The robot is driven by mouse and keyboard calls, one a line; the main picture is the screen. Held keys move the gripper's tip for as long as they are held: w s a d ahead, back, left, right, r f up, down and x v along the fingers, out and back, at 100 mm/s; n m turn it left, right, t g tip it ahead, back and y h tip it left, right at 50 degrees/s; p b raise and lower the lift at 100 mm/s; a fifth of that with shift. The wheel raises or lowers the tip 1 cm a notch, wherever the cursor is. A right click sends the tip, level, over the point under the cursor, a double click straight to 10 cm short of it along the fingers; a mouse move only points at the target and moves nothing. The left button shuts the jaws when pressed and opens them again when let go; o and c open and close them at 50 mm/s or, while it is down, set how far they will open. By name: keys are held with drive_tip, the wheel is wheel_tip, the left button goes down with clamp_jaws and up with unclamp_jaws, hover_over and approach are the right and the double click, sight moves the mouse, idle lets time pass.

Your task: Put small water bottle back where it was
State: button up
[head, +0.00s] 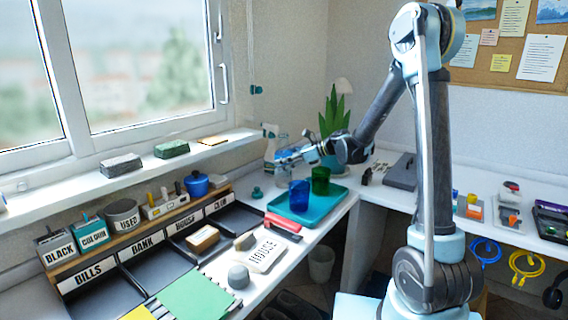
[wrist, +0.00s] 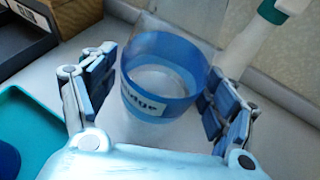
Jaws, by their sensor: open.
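The small water bottle (wrist: 160,85) is clear with a blue band and a white label, of which I read "dge". It stands between the two fingers of my gripper (wrist: 160,78), which is open. The right fingers overlap its edge in the wrist view; I cannot tell whether they touch it. In the head view my gripper (head: 290,155) is at the far corner of the desk, behind the teal tray. The bottle (head: 281,148) shows there only faintly, partly covered by the gripper.
A white spray bottle (head: 269,142) stands close behind the gripper. The teal tray (head: 322,208) in front holds a blue cup (head: 299,194) and a green cup (head: 320,181). A plant (head: 334,115) is to the right. Labelled compartments (head: 145,245) line the left.

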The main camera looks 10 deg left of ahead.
drive_tip(key=v, duration=1.2)
drive_tip(key=s+d+f+n+h, duration=0.4)
drive_tip(key=s+d+n, duration=0.2)
drive_tip(key=s+d, duration=0.4)
drive_tip(key=s+d+f+n+t+h, duration=0.1)
drive_tip(key=s+d+f+n+h, duration=0.3)
drive_tip(key=s+d, duration=0.7)
drive_tip(key=s+d+f+n+t+h, duration=0.1)
drive_tip(key=s+d+f+n+h, duration=0.4)
drive_tip(key=d, duration=0.8)
drive_tip(key=s+n, duration=0.3)
drive_tip(key=s, duration=0.2)
drive_tip(key=shift+s, duration=0.25)
drive_tip(key=shift+d, duration=0.15)
drive_tip(key=shift+w+f, duration=0.15)
drive_tip(key=shift+w, duration=0.25)
